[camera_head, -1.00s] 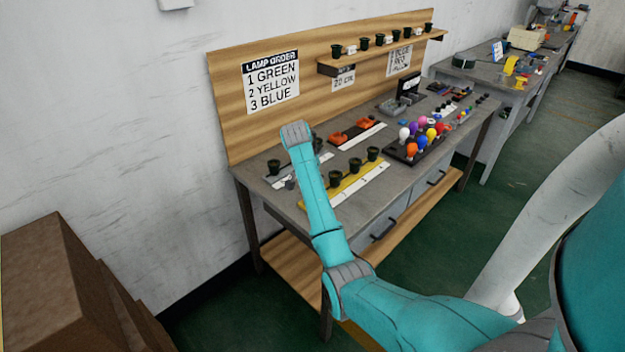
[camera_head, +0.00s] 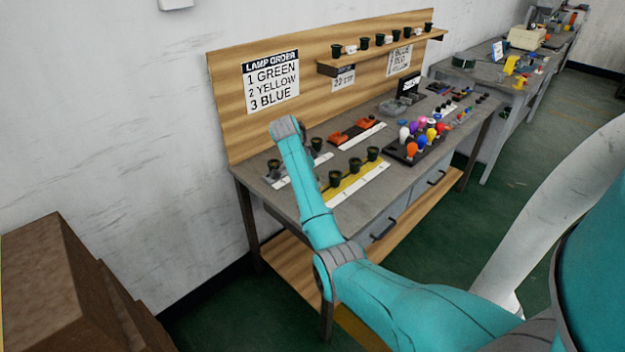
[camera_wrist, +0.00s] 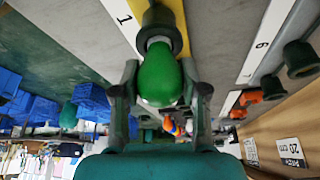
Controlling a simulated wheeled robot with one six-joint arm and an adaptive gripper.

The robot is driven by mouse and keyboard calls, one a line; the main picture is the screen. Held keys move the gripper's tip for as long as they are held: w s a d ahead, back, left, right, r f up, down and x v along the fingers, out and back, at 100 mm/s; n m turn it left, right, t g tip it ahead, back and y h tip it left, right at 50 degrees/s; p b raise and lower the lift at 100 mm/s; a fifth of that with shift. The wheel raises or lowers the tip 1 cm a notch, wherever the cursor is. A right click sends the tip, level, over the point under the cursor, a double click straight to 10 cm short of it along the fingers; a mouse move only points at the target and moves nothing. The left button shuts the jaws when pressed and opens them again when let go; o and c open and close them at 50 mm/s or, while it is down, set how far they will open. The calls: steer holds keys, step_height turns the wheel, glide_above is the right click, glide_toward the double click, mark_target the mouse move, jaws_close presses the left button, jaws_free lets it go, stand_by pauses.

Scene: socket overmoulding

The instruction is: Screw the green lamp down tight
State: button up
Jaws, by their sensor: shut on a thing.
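In the wrist view, my gripper (camera_wrist: 161,88) is closed around the green lamp (camera_wrist: 160,76), one finger on each side of its bulb. The lamp's pale base points at a dark round socket (camera_wrist: 160,22) on the yellow strip (camera_wrist: 180,8), beside a white label marked 1. The base overlaps the socket mouth in the picture; I cannot tell whether it is seated in it. In the head view, my arm hides the lamp and most of the gripper. Dark sockets (camera_head: 336,178) stand on the yellow strip (camera_head: 350,185) at the table's front.
Another dark socket (camera_wrist: 300,60) stands to the right in the wrist view. A black rack of coloured lamps (camera_head: 412,152) and orange parts (camera_head: 340,138) are on the table. The lamp order sign (camera_head: 271,82) hangs on the wooden back board (camera_head: 225,110). Brown boxes (camera_head: 60,280) stand at left.

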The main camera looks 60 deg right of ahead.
stand_by(0.3)
steer(key=m+g+y, duration=0.1)
steer(key=m, duration=0.3)
steer(key=shift+m, duration=0.3)
steer(key=o, duration=1.1)
